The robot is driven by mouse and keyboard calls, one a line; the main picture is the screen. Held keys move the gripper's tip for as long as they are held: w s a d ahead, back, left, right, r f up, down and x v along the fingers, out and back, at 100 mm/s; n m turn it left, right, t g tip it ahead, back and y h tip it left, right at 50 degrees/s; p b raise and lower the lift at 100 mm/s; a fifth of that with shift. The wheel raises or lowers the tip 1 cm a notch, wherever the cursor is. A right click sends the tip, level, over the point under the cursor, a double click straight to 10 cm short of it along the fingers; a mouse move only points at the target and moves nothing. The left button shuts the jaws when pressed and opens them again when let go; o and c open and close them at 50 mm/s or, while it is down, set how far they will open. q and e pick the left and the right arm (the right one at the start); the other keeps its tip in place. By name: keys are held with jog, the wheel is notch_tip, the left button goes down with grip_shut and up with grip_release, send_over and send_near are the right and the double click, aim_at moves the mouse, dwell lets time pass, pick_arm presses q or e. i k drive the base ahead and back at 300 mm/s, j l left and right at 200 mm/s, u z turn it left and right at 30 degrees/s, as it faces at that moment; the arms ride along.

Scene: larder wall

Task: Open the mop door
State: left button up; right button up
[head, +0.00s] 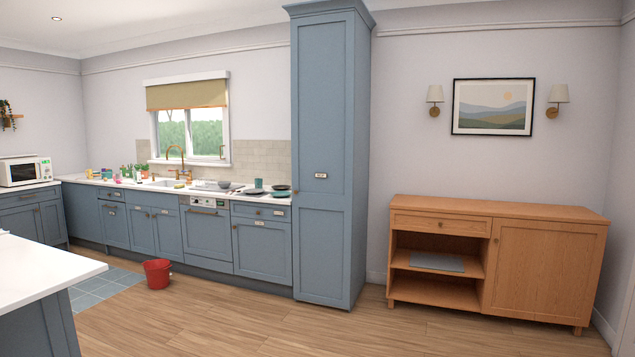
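The mop door is on the tall blue cabinet (320,110) in the middle of the view. A small label (320,175), which seems to read MOP, is on its front. The tall front (320,250) has an upper and a lower panel and looks shut. Neither of my grippers is in view.
Blue base cabinets with a sink (168,182) run left of the tall cabinet. A red bucket (157,274) stands on the floor before them. A white-topped counter (40,268) is at near left, a wooden sideboard (545,268) at right. The wooden floor (250,325) between is clear.

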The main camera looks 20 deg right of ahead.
aim_at(323, 46)
jog(key=i+z, duration=0.1)
jog(key=i, duration=3.5)
